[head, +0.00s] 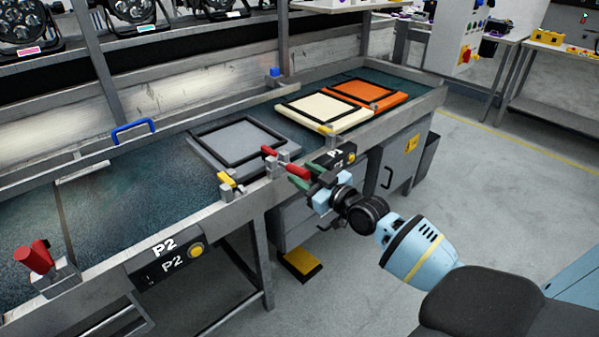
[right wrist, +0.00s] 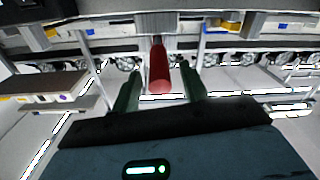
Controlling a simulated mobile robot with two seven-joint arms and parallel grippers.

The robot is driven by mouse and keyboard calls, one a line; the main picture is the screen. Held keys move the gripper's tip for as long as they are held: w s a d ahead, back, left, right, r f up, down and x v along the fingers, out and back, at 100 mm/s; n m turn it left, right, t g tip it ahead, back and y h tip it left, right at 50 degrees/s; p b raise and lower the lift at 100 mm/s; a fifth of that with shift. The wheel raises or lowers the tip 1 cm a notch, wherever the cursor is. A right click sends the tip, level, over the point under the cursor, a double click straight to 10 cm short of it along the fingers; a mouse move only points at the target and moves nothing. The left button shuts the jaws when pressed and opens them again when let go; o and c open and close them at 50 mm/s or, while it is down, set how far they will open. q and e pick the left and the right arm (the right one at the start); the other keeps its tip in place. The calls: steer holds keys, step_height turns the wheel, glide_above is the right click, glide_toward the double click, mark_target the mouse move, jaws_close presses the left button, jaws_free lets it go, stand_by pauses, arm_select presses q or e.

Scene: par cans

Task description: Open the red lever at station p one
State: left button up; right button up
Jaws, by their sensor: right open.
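The red lever (head: 297,171) at station P1 sits at the front rail of the conveyor table, with its handle pointing toward my right gripper (head: 309,176). A second red piece (head: 269,151) shows just behind it. The P1 sign (head: 335,154) is right beside the gripper. In the right wrist view, the red lever (right wrist: 160,70) lies between the two green fingers of the right gripper (right wrist: 161,82). There is a gap on both sides, so the gripper is open around the handle's end and not clamped. My left gripper is not in view.
A grey framed panel (head: 243,140) lies behind the lever; cream (head: 322,111) and orange (head: 362,94) panels lie farther right. Station P2 has its own red lever (head: 36,257) at left. A yellow-topped pedal (head: 300,264) is under the table. The floor at right is clear.

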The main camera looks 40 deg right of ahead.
steer(key=shift+w+a, duration=0.1)
steer(key=shift+w, duration=1)
jaws_close()
